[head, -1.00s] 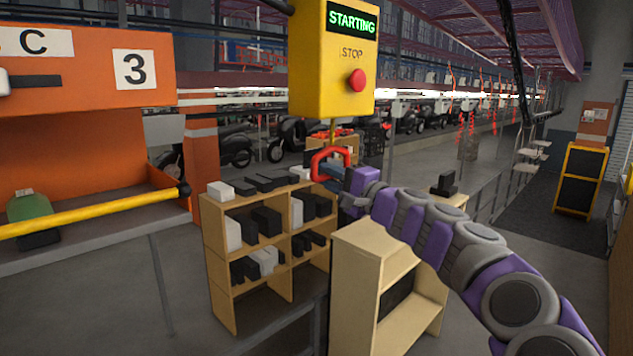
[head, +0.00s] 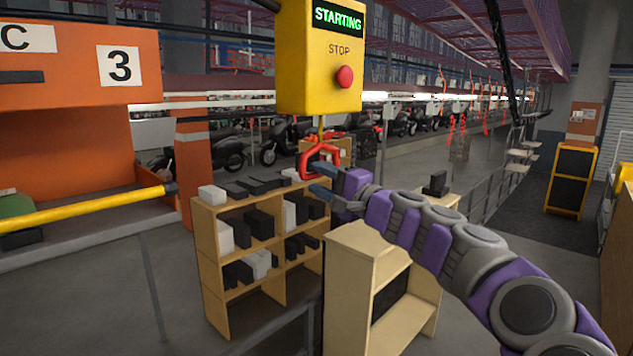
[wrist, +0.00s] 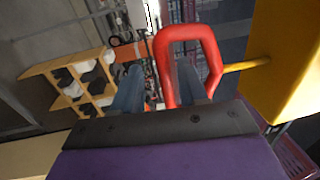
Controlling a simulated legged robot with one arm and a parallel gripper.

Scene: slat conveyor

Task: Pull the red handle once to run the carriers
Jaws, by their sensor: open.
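The red handle (head: 304,163) is a closed loop hanging under the yellow control box (head: 292,60) on a short yellow rod. My gripper (head: 316,178) is open at the handle. In the wrist view, the red handle (wrist: 163,70) stands upright between and around the fingertips of my gripper (wrist: 158,85). Its left bar lies between the two blue-grey fingers. The right finger shows within the loop and the left finger is outside it. I cannot tell whether either finger touches the handle. The box display (head: 338,18) reads STARTING.
A red button (head: 344,77) sits on the box below the word STOP. A wooden shelf (head: 209,270) with black and white boxes stands below, beside another wooden unit (head: 345,290). A yellow rail (head: 85,212) runs at the left.

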